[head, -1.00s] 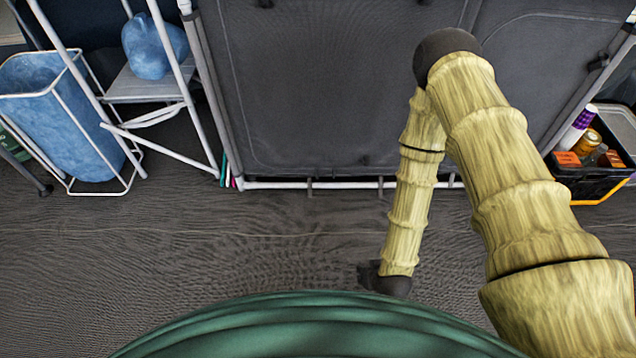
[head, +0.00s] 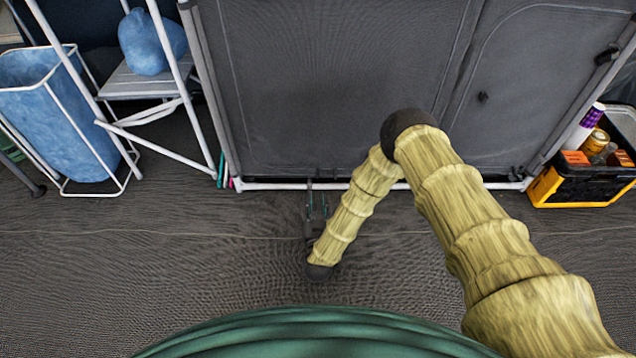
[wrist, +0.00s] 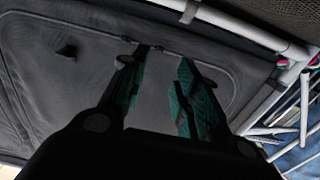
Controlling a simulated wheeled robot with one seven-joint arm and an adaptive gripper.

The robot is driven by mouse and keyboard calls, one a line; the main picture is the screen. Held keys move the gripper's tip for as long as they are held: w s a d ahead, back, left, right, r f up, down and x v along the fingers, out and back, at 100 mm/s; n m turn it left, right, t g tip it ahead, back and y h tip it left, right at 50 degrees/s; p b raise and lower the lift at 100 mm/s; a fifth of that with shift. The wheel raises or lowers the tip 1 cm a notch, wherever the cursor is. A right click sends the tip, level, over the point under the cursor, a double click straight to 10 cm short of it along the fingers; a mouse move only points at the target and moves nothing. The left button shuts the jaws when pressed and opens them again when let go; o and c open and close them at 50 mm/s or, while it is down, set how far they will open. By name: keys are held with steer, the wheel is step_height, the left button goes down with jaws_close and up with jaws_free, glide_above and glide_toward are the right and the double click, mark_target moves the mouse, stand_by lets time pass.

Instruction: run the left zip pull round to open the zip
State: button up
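The grey fabric front (head: 330,85) of a framed cabinet stands before me. A rounded zip line (wrist: 215,75) runs round its left panel. My gripper (head: 317,190) is low at the panel's bottom edge, with its fingers pointing at the fabric. In the wrist view my gripper (wrist: 162,85) is open, with grey fabric visible between the teal-padded fingers. Small dark bits, possibly the zip pulls (wrist: 152,47), lie on the zip line just beyond the fingertips; I cannot tell which is the left one. A dark tab (wrist: 67,52) sits on the fabric apart from the fingers.
A white bottom rail (head: 270,185) runs along the floor under the fabric. At left stand a blue laundry bag (head: 55,115) in a wire frame and a folding chair (head: 140,84) with a blue bundle. A black-and-orange crate (head: 583,185) stands at right. The floor in front is clear.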

mark_target(317, 175)
steer(key=w+b, duration=0.4)
steer(key=w, duration=0.3)
steer(key=shift+w+f, duration=0.15)
steer(key=shift+w, duration=0.25)
steer(key=shift+w+b, duration=0.3)
steer(key=shift+w, duration=0.75)
jaws_close()
steer(key=shift+d, duration=0.1)
